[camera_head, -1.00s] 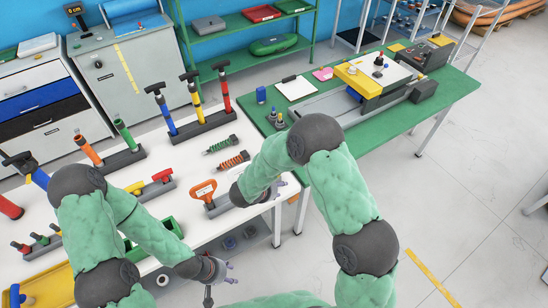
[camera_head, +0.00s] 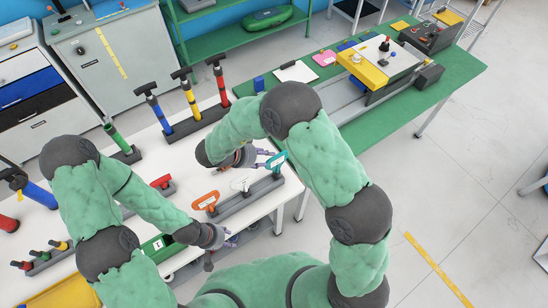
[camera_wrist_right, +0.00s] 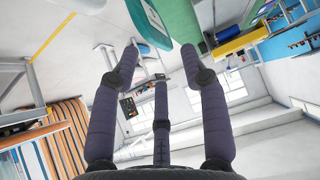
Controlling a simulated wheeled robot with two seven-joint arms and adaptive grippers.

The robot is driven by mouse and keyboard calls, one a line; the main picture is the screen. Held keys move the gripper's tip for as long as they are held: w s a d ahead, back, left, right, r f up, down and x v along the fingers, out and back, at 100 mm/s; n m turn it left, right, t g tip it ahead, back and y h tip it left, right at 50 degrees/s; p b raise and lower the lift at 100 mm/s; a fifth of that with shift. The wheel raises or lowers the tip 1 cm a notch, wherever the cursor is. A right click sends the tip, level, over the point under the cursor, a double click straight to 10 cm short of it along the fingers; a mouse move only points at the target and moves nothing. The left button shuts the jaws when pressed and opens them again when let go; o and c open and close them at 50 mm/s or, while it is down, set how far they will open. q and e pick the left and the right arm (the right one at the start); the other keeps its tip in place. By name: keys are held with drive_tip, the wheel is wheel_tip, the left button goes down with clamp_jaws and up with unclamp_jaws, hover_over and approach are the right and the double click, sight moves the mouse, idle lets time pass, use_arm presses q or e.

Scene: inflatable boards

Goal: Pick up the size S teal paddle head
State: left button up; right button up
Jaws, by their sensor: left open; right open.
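The teal paddle head (camera_head: 277,160) stands at the right end of a grey rack (camera_head: 262,192) on the white table. It also shows at the top of the right wrist view (camera_wrist_right: 152,25), with a pale label. My right gripper (camera_head: 264,158) is open just left of the teal head in the head view. In the right wrist view its spread fingers (camera_wrist_right: 160,62) have nothing between them, and the teal head lies beyond the tips. A white head (camera_head: 240,186) and an orange head (camera_head: 206,200) share the rack. My left gripper (camera_head: 230,239) is open and empty near the table's front edge.
A rack of blue, yellow and red pumps (camera_head: 190,103) stands behind my right forearm. The green table (camera_head: 350,135) with a clipboard (camera_head: 296,72) and a grey machine is at the right. Floor is clear in front of it.

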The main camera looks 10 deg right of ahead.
sight(282, 157)
drive_tip(key=x, duration=0.4)
drive_tip(key=shift+s+d+f, duration=0.15)
drive_tip(key=shift+d, duration=0.15)
drive_tip(key=shift+w+d+f, duration=0.25)
drive_tip(key=shift+d+f, duration=0.05)
drive_tip(key=shift+f, duration=0.1)
drive_tip(key=x, duration=0.4)
drive_tip(key=shift+s+d+r, duration=0.1)
drive_tip(key=shift+d+r, duration=0.1)
drive_tip(key=shift+d, duration=0.05)
drive_tip(key=shift+d+f, duration=0.2)
drive_tip(key=shift+f, duration=0.1)
clamp_jaws()
